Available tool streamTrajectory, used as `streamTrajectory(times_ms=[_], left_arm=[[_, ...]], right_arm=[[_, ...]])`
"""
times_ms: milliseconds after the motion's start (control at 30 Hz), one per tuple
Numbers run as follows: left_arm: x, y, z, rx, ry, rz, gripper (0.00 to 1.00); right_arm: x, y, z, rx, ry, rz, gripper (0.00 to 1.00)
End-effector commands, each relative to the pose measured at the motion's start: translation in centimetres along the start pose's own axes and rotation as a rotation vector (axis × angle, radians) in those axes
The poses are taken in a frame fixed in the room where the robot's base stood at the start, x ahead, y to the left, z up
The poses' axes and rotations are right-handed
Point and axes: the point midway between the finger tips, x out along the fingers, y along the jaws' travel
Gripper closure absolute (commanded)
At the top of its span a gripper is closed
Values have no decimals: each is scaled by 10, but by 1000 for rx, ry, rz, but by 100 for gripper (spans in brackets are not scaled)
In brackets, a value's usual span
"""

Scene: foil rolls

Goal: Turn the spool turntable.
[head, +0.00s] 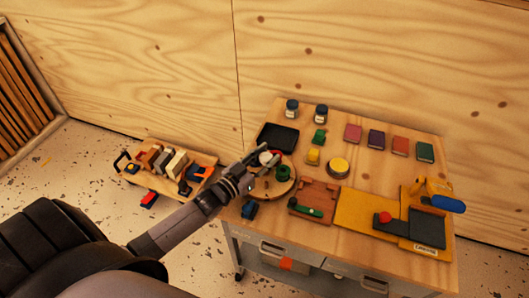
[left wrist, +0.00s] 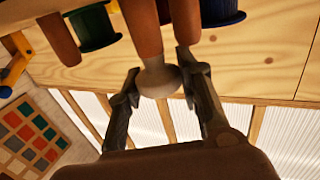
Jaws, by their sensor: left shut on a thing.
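The spool turntable (head: 262,193) is a round wooden disc at the left front of the workbench, with a green spool (head: 283,174) and other spools on it. My left gripper (head: 262,156) reaches over it from the left. In the left wrist view, its two fingers (left wrist: 159,82) are closed around a pale rounded knob (left wrist: 158,80) at the end of a wooden post. A green spool (left wrist: 92,28) and a blue spool (left wrist: 220,10) stand near the fingers there. The arm and hand partly hide the turntable in the head view. My right gripper is not in view.
The workbench (head: 340,240) carries a black tray (head: 277,138), jars, several coloured blocks (head: 353,133), a yellow round tin (head: 338,167) and a yellow board (head: 358,212). A low wooden cart (head: 150,180) stands left on the floor.

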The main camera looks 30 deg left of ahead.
Motion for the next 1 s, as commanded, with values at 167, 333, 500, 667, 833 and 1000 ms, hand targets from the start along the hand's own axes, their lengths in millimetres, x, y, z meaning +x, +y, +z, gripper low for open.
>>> streamTrajectory(times_ms=[167,333,500,667,833,1000], left_arm=[[0,0,-2,-5,1,-73,100],[0,0,-1,-3,1,-122,100],[0,0,-1,-1,1,-153,100],[0,0,0,0,1,-166,100],[0,0,0,2,1,-170,100],[0,0,0,2,1,-170,100]], right_arm=[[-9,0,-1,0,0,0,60],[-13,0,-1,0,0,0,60],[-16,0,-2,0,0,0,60],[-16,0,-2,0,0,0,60],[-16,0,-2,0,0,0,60],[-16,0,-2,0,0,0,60]])
